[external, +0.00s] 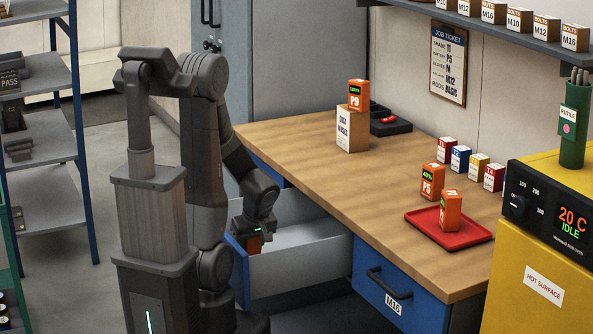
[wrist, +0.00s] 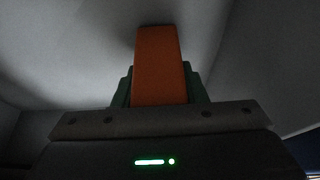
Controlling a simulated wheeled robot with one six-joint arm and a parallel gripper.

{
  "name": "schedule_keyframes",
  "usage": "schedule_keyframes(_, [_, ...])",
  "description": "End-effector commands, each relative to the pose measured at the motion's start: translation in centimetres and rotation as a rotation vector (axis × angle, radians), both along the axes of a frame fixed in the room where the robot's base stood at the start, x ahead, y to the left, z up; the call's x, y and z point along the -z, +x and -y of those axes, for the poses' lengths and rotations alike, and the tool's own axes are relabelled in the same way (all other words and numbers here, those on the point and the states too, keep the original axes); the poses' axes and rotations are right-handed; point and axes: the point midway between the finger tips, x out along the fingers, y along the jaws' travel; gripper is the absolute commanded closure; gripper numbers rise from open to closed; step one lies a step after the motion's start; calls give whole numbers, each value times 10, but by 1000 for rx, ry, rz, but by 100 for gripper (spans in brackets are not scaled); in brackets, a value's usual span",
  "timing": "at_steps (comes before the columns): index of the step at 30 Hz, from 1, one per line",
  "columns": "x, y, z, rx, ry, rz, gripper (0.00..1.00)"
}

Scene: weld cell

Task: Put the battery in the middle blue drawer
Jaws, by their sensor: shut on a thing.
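My gripper (external: 256,238) is shut on an orange battery (external: 254,244) and holds it inside an open blue drawer (external: 238,272) under the workbench. In the wrist view the orange battery (wrist: 161,65) stands between my fingers (wrist: 160,88), with the drawer's grey inner surfaces (wrist: 70,45) around it. I cannot tell whether the battery touches the drawer floor. Three other orange batteries are on the bench: one labelled P9 (external: 358,95) on a white box, one labelled P5 (external: 432,181), and one (external: 450,210) on a red tray (external: 423,222).
A shut blue drawer (external: 400,297) labelled M16 is right of the open one. Small coloured boxes (external: 461,158) stand at the bench's back. A yellow oven (external: 530,260) marked hot surface stands at the right. A shelf rack (external: 45,180) is at the left. The bench's left middle is clear.

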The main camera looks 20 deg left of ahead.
Motion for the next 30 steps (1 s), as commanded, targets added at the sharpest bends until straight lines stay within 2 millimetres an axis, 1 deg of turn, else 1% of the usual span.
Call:
schedule_keyframes(7, [1, 0, 0, 0, 0, 1, 95])
schedule_keyframes(11, [4, 1, 0, 1, -1, 2, 95])
schedule_keyframes(12, [4, 0, 0, 0, 0, 1, 58])
schedule_keyframes(15, [3, 0, 0, 0, -1, 1, 40])
schedule_keyframes(25, [1, 0, 0, 0, -1, 1, 40])
schedule_keyframes(28, [-4, 0, 1, 1, 0, 3, 40])
schedule_keyframes(30, [-12, -2, 3, 1, 0, 4, 40])
